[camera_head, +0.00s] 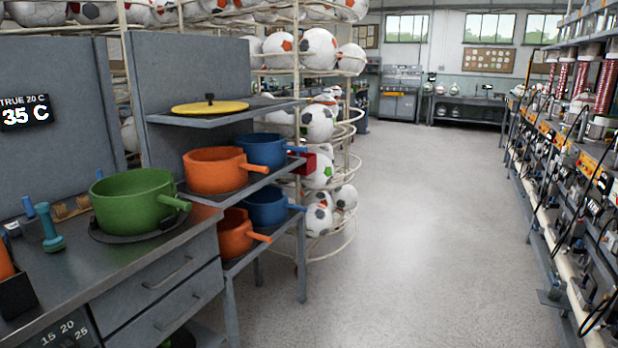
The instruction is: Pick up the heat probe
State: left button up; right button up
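I cannot tell for sure which thing is the heat probe. A teal upright tool (48,230) with a round foot stands on the grey workbench (85,262) at the left. A smaller blue-topped piece (29,208) is just behind it. An orange object (5,262), cut off by the left edge, rises from a dark holder (16,296). A display (26,112) above the bench reads "TRUE 20 C" and "35 C". Neither of my grippers is in view.
A green pot (130,203) sits on a dark round plate on the bench. Orange (213,170) and blue pots (262,150) stand on side shelves, beside racks of soccer balls (318,122). A long equipment shelf (560,170) lines the right. The floor (420,220) between is clear.

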aim_at(27, 203)
jog(key=u, duration=1.4)
